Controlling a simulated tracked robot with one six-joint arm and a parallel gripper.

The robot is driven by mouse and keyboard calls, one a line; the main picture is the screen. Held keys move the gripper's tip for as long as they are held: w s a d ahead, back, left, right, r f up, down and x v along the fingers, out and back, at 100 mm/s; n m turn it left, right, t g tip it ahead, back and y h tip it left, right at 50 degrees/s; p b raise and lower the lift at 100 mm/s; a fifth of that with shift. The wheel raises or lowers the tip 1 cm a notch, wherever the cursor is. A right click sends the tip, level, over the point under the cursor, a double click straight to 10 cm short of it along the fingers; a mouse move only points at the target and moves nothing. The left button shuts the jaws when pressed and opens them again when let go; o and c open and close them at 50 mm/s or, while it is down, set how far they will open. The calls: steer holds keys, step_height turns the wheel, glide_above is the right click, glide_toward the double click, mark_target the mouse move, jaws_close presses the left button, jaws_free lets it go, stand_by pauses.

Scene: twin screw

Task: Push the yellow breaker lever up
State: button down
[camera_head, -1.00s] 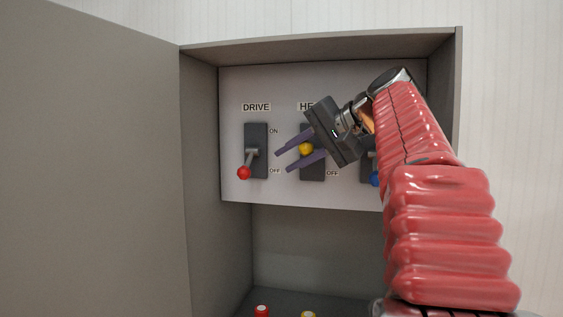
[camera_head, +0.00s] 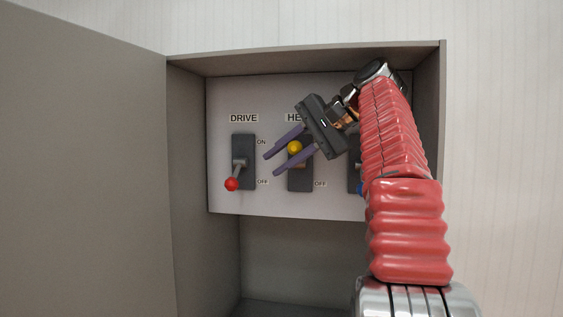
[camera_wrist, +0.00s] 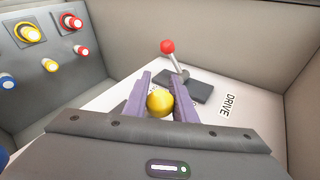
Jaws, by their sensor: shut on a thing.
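The yellow ball (camera_head: 294,147) on the middle breaker lever sits between the purple fingers of my gripper (camera_head: 270,165), near the upper part of its dark switch plate (camera_head: 301,181). My gripper is shut on this ball, with the fingers reaching past it to the left. In the wrist view, the yellow ball (camera_wrist: 159,102) shows between the two fingers (camera_wrist: 163,76). My gripper body covers part of the middle label and the top of the plate.
The red lever (camera_head: 232,184) on the left points down beside OFF, close to my fingertips. The blue lever (camera_head: 360,188) on the right is mostly behind my arm. Cabinet walls enclose the panel. The wrist view shows several buttons (camera_wrist: 49,65).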

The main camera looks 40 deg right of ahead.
steer(key=shift+d, duration=0.2)
stand_by(0.6)
steer(key=c, duration=1.8)
jaws_free()
steer(key=o, duration=0.3)
steer(key=shift+a, duration=0.1)
steer(key=shift+o, duration=0.2)
steer(key=shift+r, duration=0.1)
steer(key=shift+s, duration=0.1)
steer(key=shift+f, duration=0.2)
steer(key=shift+a+f+n+t, duration=0.15)
steer(key=shift+f+n+t, duration=0.05)
steer(key=shift+n+t, duration=0.1)
steer(key=shift+f, duration=0.1)
